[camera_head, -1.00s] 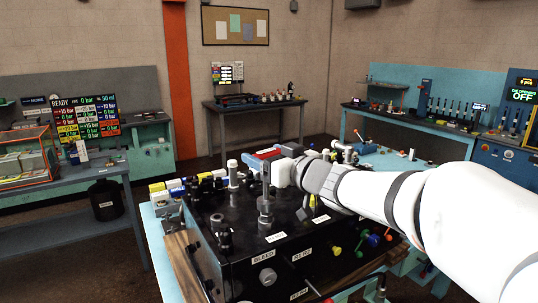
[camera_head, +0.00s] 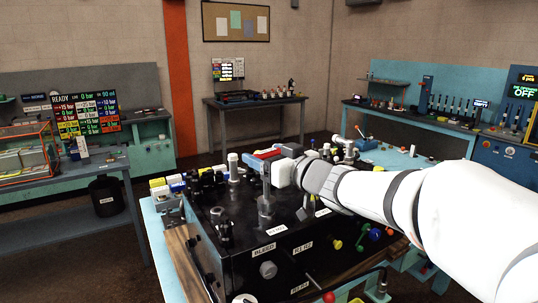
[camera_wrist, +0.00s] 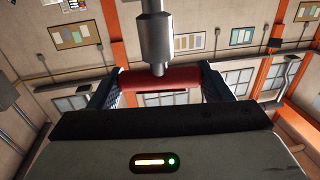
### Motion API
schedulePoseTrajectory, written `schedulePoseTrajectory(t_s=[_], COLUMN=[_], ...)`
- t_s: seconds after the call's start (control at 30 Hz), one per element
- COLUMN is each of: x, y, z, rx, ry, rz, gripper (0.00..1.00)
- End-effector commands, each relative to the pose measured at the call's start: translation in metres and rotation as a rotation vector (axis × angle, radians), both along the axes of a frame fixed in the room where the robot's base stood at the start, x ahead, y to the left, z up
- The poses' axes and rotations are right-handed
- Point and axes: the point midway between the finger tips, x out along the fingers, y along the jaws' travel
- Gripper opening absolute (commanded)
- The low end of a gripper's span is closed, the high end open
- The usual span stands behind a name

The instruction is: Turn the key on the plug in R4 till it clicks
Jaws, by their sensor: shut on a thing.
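My gripper (camera_wrist: 158,85) is shut on a red bar (camera_wrist: 143,80), which spans between its two fingers in the wrist view. A grey metal stem (camera_wrist: 155,38) stands in front of the bar there. In the head view my gripper (camera_head: 272,158) is at the top of a grey metal post (camera_head: 266,205) that rises from the black box (camera_head: 245,237). The red part (camera_head: 267,153) shows beside the gripper. I cannot tell which port is R4 or make out its plug, and whether the red bar is the key is not clear.
The black box carries dark fittings (camera_head: 222,228) and a grey knob (camera_head: 268,270). A yellow knob (camera_head: 335,245), a green one (camera_head: 361,243) and a blue one (camera_head: 375,234) stand at its right. A lit READY board (camera_head: 88,115) is at the left.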

Motion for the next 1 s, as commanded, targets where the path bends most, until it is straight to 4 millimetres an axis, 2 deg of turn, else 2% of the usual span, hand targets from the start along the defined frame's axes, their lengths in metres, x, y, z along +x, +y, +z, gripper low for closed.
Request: schedulePoseTrajectory(t_s=[0.5, 0.53, 0.83, 1.0], x=[0.000, 0.000, 0.000, 0.000], y=[0.000, 0.000, -0.001, -0.001], z=[-0.013, -0.012, -0.012, -0.013], rx=[0.001, 0.001, 0.001, -0.001], ry=[-0.002, -0.002, -0.001, 0.001], rz=[0.000, 0.000, -0.001, -0.001], gripper=[0.18, 0.74, 0.98, 0.98])
